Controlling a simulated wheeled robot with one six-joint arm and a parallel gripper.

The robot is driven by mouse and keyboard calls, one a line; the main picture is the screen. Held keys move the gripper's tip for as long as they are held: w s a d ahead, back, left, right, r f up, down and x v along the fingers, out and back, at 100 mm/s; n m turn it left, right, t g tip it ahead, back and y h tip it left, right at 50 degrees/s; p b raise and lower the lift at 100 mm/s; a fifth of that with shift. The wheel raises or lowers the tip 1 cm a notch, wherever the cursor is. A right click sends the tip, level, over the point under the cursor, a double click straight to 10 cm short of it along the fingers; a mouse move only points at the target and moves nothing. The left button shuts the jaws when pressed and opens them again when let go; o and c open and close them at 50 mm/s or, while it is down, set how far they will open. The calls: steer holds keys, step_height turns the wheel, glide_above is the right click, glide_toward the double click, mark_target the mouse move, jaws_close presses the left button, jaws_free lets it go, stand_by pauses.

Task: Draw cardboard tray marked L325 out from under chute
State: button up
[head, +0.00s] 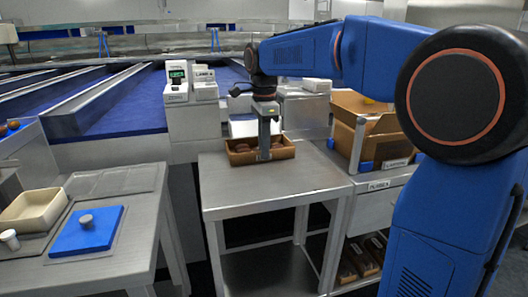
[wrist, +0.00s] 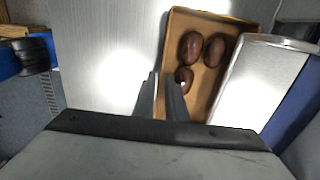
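The brown cardboard tray (head: 284,153) sits on the metal table in the head view, with a few dark dates in it. It also shows in the wrist view (wrist: 206,84), with three dates visible. A pale metal chute (wrist: 262,78) overlaps its right side there. In the head view the chute (head: 243,128) is behind the tray. My gripper (head: 265,158) points down at the tray's front wall. In the wrist view its fingers (wrist: 160,82) are close together, one on each side of that wall, and look shut on it. I cannot read any marking on the tray.
The metal table (head: 275,188) is bare in front of the tray. A scale-like device (head: 177,87) stands behind left. A cardboard box (head: 360,125) stands on the right-hand bench. A left table holds a cream tray (head: 33,208) and a blue board (head: 88,230).

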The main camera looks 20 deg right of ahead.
steer(key=shift+f, duration=0.7)
jaws_close()
steer(key=shift+s, duration=0.1)
